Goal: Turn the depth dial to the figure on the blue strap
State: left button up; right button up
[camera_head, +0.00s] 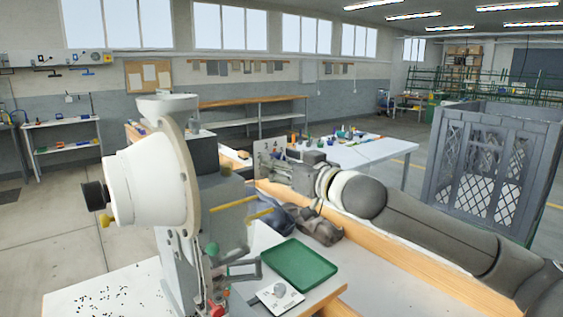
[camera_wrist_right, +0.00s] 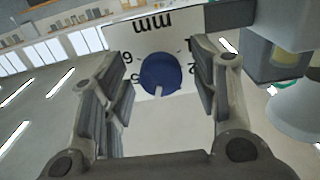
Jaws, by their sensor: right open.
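In the right wrist view a round blue dial (camera_wrist_right: 160,74) sits on a white plate (camera_wrist_right: 153,36) marked "mm", with figures such as 1, 2, 5 and 6 around it, appearing upside down. A pale notch on the dial points downward in the picture, slightly left. My right gripper (camera_wrist_right: 158,62) is open, with one finger on each side of the dial; contact cannot be told. In the head view the right gripper (camera_head: 283,165) is at the marked plate (camera_head: 264,153). I cannot make out a blue strap. My left gripper is not in view.
The white press body (camera_head: 150,180) stands at the left. An empty green tray (camera_head: 299,264) and a small white plate with a grey knob (camera_head: 280,291) lie on the bench in front. Dark bundles (camera_head: 318,228) lie below my right arm. A grey mesh crate (camera_head: 490,165) stands at right.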

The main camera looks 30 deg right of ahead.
jog(key=c, duration=1)
jog(key=shift+c, duration=0.2)
jog(key=shift+n, duration=0.3)
jog(key=shift+n+p, duration=2)
jog(key=shift+n, duration=2.2)
jog(key=o, duration=1)
